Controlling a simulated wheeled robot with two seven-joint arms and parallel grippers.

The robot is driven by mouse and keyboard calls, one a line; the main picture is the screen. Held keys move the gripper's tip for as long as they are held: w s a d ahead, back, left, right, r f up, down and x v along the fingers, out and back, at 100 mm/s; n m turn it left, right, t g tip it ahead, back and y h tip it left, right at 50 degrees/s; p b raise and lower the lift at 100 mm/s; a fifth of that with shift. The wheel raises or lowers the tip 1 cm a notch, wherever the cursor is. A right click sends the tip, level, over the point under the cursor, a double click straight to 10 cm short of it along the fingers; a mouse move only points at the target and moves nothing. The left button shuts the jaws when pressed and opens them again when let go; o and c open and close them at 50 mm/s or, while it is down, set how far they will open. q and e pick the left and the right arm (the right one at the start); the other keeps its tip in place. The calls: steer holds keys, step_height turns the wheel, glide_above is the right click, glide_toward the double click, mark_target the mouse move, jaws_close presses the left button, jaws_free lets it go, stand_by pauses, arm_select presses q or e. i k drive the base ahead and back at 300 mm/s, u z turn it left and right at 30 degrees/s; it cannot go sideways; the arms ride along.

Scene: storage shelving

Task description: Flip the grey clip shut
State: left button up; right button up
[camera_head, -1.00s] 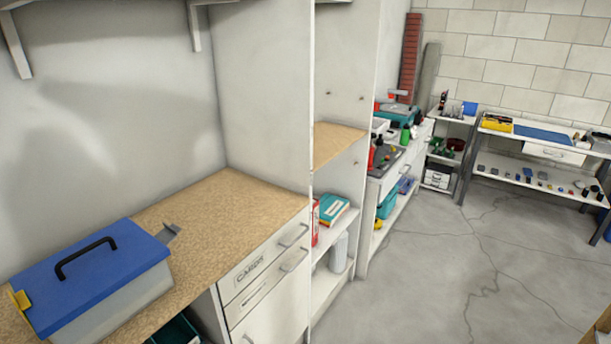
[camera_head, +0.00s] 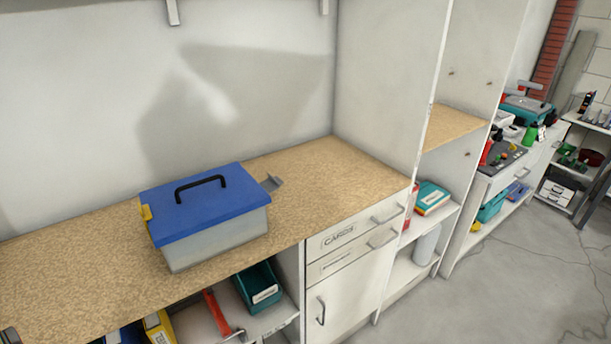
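A box with a blue lid (camera_head: 218,209) and a pale, see-through body (camera_head: 215,242) stands on the tan worktop. A black handle (camera_head: 200,182) arches over the lid. The grey clip (camera_head: 272,183) is on the box's right end and sticks outward and up, away from the wall of the box. A yellow clip (camera_head: 147,213) is on the left end and lies close against the box.
A tall white panel (camera_head: 385,90) closes the worktop's right end. Drawers (camera_head: 355,238) and an open shelf with bins (camera_head: 258,288) lie below the front edge.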

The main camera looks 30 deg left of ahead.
mark_target(270, 185)
steer(key=z, duration=0.1)
steer(key=i, duration=1.35)
steer(key=u, duration=1.65)
steer(key=k, duration=1.35)
steer(key=z, duration=1)
steer(key=i, duration=1.25)
steer(key=u, duration=0.65)
steer(key=i, duration=0.35)
steer(key=u, duration=0.5)
